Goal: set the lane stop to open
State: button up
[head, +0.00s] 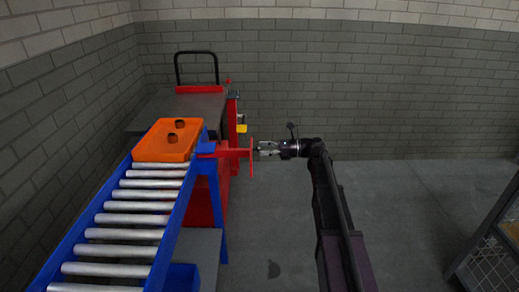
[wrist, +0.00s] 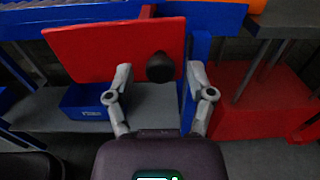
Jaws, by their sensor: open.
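The lane stop (head: 228,152) is a red arm with a flat red plate at the blue conveyor's end, sticking out to the right in the head view. In the wrist view its red plate (wrist: 100,50) fills the upper left, with a round black knob (wrist: 160,67) near its right edge. My gripper (head: 262,149) is just right of the plate in the head view, pointing at it. In the wrist view my gripper's fingers (wrist: 160,78) are open, one on each side of the knob. I cannot tell whether they touch it.
An orange tray (head: 147,147) holding two dark round parts sits at the end of the roller conveyor (head: 120,234). Behind it stands a red cart (head: 200,89) with a black handle. A blue bin (wrist: 85,103) is below the plate. A dark mesh rack (head: 490,240) stands right; the middle floor is clear.

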jog(key=d, duration=1)
jog(key=shift+s, duration=0.4)
jog(key=s+a+f+n+g+h, duration=0.1)
jog(key=s+a+f+n+h, duration=0.65)
jog(key=s+f, duration=0.45)
jog(key=s+d+f+n+h, duration=0.2)
jog(key=s+f+n+h, duration=0.1)
jog(key=s+n+h, duration=0.25)
jog(key=s+d+f+n+h, duration=0.3)
jog(key=s+f+n+h, duration=0.15)
jog(key=s, duration=0.25)
notch_tip(320, 180, up, 27)
jog(key=n+p, duration=0.1)
jog(key=p, duration=2.5)
jog(key=shift+s+r, duration=0.2)
jog(key=shift+s, duration=0.05)
jog(key=shift+h, duration=0.25)
